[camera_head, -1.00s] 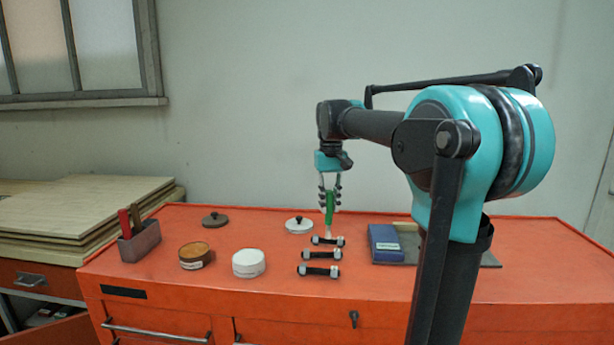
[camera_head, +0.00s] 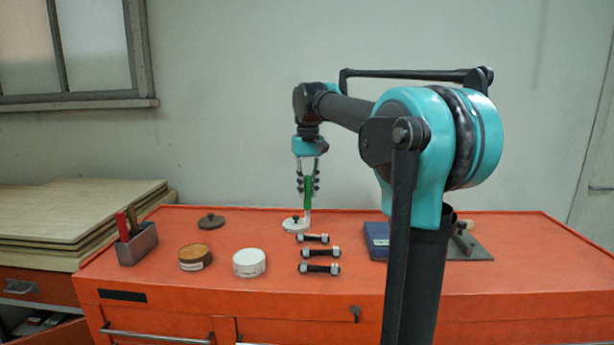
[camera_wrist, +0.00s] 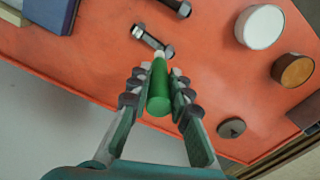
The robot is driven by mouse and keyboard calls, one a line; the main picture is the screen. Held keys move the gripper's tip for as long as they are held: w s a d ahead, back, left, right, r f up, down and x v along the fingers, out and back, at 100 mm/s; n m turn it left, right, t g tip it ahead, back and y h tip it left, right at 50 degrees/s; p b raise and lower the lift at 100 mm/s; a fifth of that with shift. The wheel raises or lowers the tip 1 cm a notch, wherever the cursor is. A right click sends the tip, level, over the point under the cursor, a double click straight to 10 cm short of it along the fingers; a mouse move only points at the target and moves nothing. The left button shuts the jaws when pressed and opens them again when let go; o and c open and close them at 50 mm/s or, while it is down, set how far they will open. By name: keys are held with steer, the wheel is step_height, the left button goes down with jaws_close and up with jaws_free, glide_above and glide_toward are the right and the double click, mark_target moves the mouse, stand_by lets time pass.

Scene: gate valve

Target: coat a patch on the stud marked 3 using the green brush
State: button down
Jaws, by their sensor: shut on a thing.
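My gripper (camera_head: 308,180) is shut on the green brush (camera_head: 308,194), which hangs upright with its pale tip down. In the wrist view, my gripper (camera_wrist: 158,92) has its fingers on both sides of the green handle (camera_wrist: 158,88). Three dark studs with pale ends lie one behind another: back (camera_head: 312,238), middle (camera_head: 320,252) and front (camera_head: 320,268). No number is readable on them. The tip is just behind the back stud, over the white lid (camera_head: 293,226); I cannot tell whether it touches. In the wrist view the tip overlaps the area beside the nearest stud (camera_wrist: 150,39).
On the orange bench (camera_head: 190,290) stand a white tub (camera_head: 249,263), a brown tub (camera_head: 195,257), a dark lid (camera_head: 211,221) and a grey holder with tools (camera_head: 138,245). A blue block (camera_head: 377,238) lies right of the studs.

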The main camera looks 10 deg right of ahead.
mark_target(308, 177)
steer(key=shift+r, duration=2.05)
